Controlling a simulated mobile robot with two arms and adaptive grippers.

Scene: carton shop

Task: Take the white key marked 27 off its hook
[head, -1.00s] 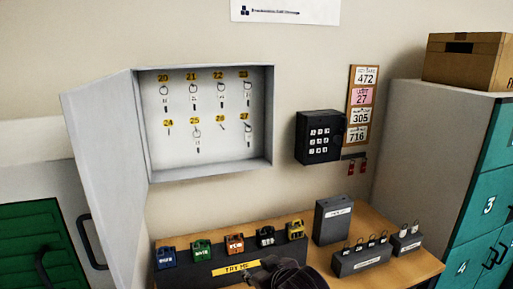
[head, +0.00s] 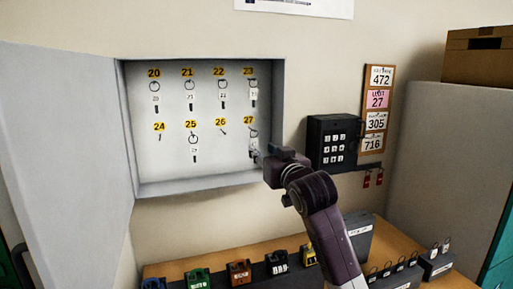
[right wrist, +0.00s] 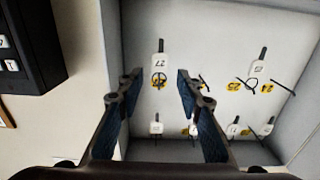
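The white key marked 27 (head: 253,144) hangs at the lower right of the open wall cabinet (head: 160,189), under its yellow 27 label (head: 248,120). In the right wrist view, which shows the cabinet upside down, the white tag reading 27 (right wrist: 159,61) hangs from its ring. My right gripper (head: 259,155) is at the cabinet's lower right, and partly covers the key in the head view. In the right wrist view its two fingers (right wrist: 157,82) are open, with the key seen between them, apart from both. My left gripper is not in view.
Other keys hang on hooks 20 to 23 and 25. The cabinet door (head: 65,150) stands open at left. A black keypad box (head: 333,142) and a number board (head: 366,73) are right of the cabinet. Padlocks (head: 240,272) line the table below.

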